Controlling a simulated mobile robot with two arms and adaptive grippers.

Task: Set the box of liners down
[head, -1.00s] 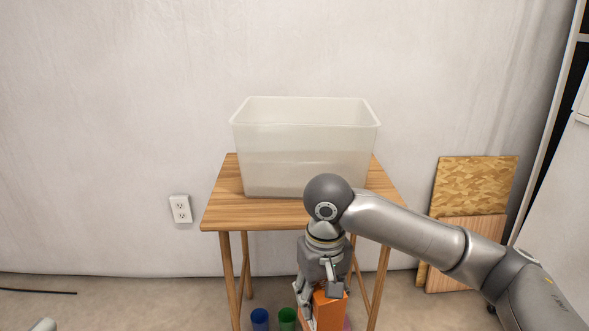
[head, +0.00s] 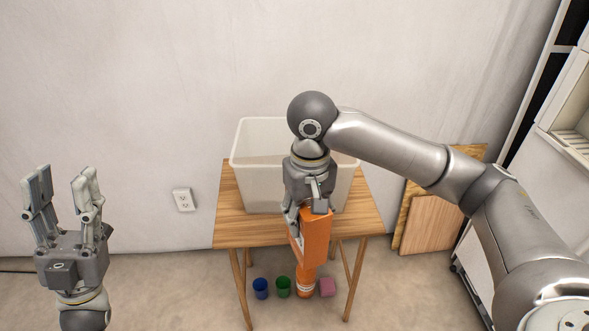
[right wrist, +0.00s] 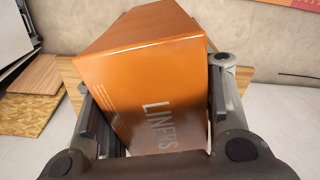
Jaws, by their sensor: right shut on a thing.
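The orange box of liners (head: 316,238) is held by my right gripper (head: 308,208) in front of the small wooden table. In the right wrist view the box (right wrist: 145,85), lettered "LINERS", sits between the two fingers of the right gripper (right wrist: 160,110), which is shut on it. Its lower end appears in the head view above an orange bottle-like thing (head: 305,285). My left gripper (head: 62,200) is raised at the left with its fingers spread apart, open and empty.
A translucent bin (head: 255,185) stands on the wooden table (head: 235,230), partly hidden by my right arm. A blue cup (head: 261,288), a green cup (head: 283,287) and a pink block (head: 327,287) are on the floor. Boards (head: 430,225) lean against the wall at right.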

